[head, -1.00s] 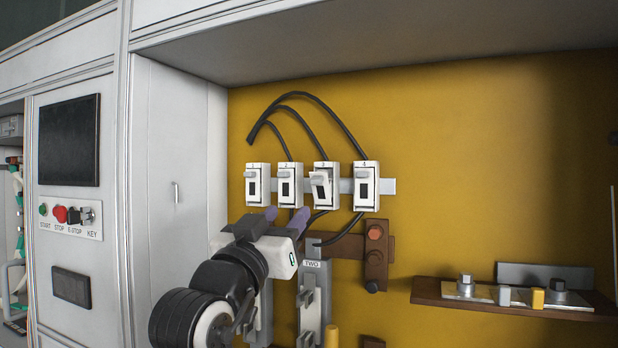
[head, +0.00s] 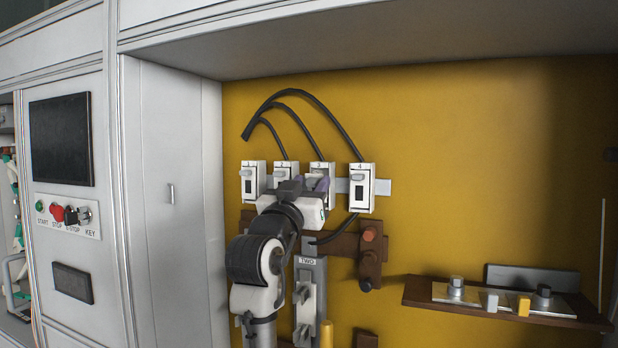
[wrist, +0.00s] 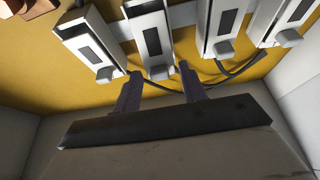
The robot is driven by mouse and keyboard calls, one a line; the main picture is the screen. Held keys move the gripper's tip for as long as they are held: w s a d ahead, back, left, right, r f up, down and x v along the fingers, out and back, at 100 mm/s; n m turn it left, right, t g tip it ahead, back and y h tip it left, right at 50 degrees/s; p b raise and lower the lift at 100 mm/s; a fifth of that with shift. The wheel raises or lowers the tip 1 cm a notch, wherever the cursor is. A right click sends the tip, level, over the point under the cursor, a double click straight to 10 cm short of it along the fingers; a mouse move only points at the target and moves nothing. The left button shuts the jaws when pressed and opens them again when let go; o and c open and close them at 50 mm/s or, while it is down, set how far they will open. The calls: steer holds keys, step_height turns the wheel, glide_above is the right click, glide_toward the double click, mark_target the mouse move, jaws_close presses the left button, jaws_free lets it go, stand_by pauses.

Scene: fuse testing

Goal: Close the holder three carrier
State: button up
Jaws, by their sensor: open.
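Holder three (head: 321,168) is the third from the left in a row of white fuse holders in the head view. My gripper covers its lower part. In the wrist view, which shows the row reversed, holder three (wrist: 149,35) is second from the left, with its grey carrier handle (wrist: 160,73) at the bottom. My gripper (head: 318,183) is open in front of this holder. In the wrist view its purple fingertips (wrist: 160,74) stand on either side of the handle; I cannot tell whether they touch it. The carrier's present tilt is unclear.
Holder four (head: 361,187) stands close on the right, and holders two (head: 285,169) and one (head: 253,180) on the left. Black cables (head: 325,112) arch above. A brown bracket (head: 345,244) sits below. A brown shelf (head: 415,290) juts out at lower right.

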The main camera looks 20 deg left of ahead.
steer(key=shift+w, duration=0.1)
jaws_close()
steer(key=shift+w+r+g, duration=0.4)
steer(key=shift+r+g, duration=0.2)
steer(key=shift+g, duration=0.3)
steer(key=shift+w+r+g, duration=0.2)
steer(key=shift+w+g, duration=0.3)
steer(key=shift+g, duration=0.5)
steer(key=shift+s+f+t, duration=0.1)
steer(key=shift+s+t, duration=0.1)
steer(key=shift+t, duration=0.2)
